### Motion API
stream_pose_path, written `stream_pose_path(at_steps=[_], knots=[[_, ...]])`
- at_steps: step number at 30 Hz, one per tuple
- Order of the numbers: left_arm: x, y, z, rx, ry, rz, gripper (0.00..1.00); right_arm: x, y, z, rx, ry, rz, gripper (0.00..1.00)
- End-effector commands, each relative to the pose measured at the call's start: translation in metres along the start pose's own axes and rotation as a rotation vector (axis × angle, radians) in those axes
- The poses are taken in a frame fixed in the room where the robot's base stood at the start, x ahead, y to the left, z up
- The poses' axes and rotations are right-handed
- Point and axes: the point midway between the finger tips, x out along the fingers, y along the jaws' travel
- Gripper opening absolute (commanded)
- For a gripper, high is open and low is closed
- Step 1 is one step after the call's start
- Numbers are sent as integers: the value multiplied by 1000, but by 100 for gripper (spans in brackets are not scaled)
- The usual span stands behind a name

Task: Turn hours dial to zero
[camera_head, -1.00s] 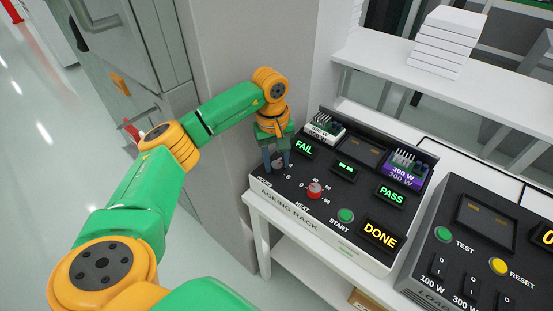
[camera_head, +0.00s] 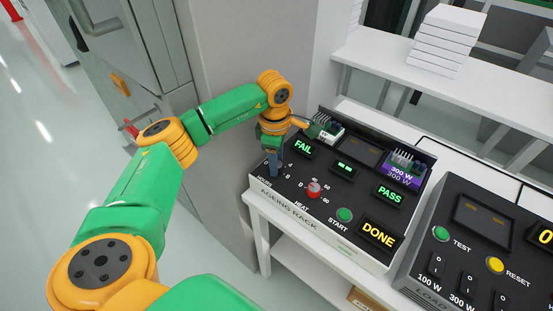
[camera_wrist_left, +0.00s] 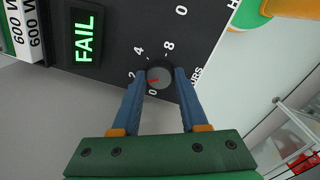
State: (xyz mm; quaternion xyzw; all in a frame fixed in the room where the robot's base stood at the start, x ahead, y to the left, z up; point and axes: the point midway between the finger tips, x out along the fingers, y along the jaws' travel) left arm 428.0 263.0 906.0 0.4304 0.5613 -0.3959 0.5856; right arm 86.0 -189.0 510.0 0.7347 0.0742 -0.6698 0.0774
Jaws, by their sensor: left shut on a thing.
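The hours dial (camera_wrist_left: 159,77) is a small round grey knob with a red pointer mark, in the left wrist view. The mark points left and slightly down, between the printed 2 and the 0 below it. My left gripper (camera_wrist_left: 160,74) has its two blue fingers on either side of the knob, shut on it. In the head view the left gripper (camera_head: 273,172) is at the left front corner of the ageing rack (camera_head: 325,213), and its fingers hide the dial.
FAIL (camera_head: 303,145), PASS (camera_head: 390,194) and DONE (camera_head: 378,234) displays are lit. A load unit (camera_head: 480,250) stands to the right.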

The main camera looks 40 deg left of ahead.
Motion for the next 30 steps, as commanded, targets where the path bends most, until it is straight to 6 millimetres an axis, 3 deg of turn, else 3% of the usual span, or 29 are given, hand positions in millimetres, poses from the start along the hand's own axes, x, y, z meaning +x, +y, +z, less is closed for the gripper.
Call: stream_pose_path(at_steps=[18,30], knots=[[-1,0,1,-578,36,1,0,-5,0,0,0,0,0,100],[0,0,2,-864,53,0,0,-8,0,0,0,-1,0,100]])
